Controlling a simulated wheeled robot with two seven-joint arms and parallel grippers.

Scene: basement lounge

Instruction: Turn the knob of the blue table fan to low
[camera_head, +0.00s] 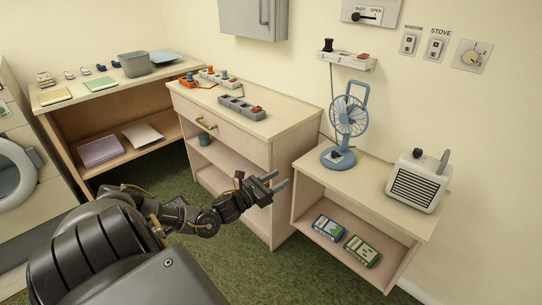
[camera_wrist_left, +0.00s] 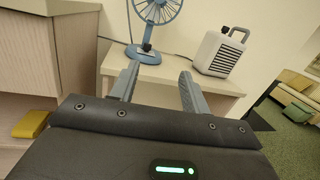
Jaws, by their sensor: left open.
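The blue table fan (camera_head: 348,117) stands upright on the left part of the low wooden table at the right. Its dark knob (camera_head: 337,153) is on the front of the round base; its exact setting is too small to read. The fan also shows at the top of the left wrist view (camera_wrist_left: 155,14), its knob (camera_wrist_left: 146,46) just beyond my fingers. My left gripper (camera_head: 282,184) is open and empty, in front of the table and apart from the fan; its two fingers (camera_wrist_left: 157,86) frame the table edge in the wrist view. My right gripper is not in view.
The low table (camera_head: 375,187) also bears a white heater (camera_head: 418,182) at the right. Two boxes (camera_head: 346,240) lie on its lower shelf. A drawer cabinet (camera_head: 250,145) with power strips on top stands left of my gripper. Green carpet (camera_head: 290,270) is clear in front.

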